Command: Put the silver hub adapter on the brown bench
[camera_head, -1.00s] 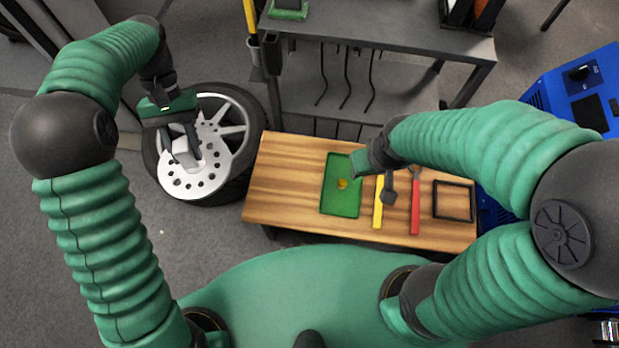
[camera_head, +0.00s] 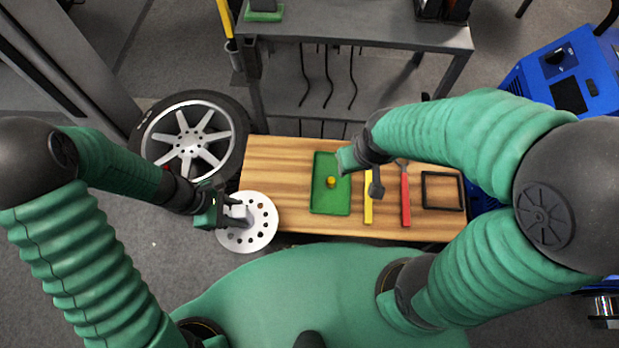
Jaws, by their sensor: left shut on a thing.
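The silver hub adapter (camera_head: 262,222) is a flat round disc with a ring of holes. My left gripper (camera_head: 238,214) is shut on it and holds it over the left front corner of the brown bench (camera_head: 285,157). Part of the disc reaches past the bench's left edge, and I cannot tell whether it touches the bench top. My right gripper (camera_head: 348,160) is above the green tray; its fingers are too hidden to tell open from shut.
On the bench lie the green tray (camera_head: 320,200) with a small yellow thing, a yellow-handled tool (camera_head: 368,208), a red-handled tool (camera_head: 405,205) and a black frame (camera_head: 442,190). A wheel (camera_head: 190,140) lies left of the bench. A grey shelf (camera_head: 350,32) stands behind.

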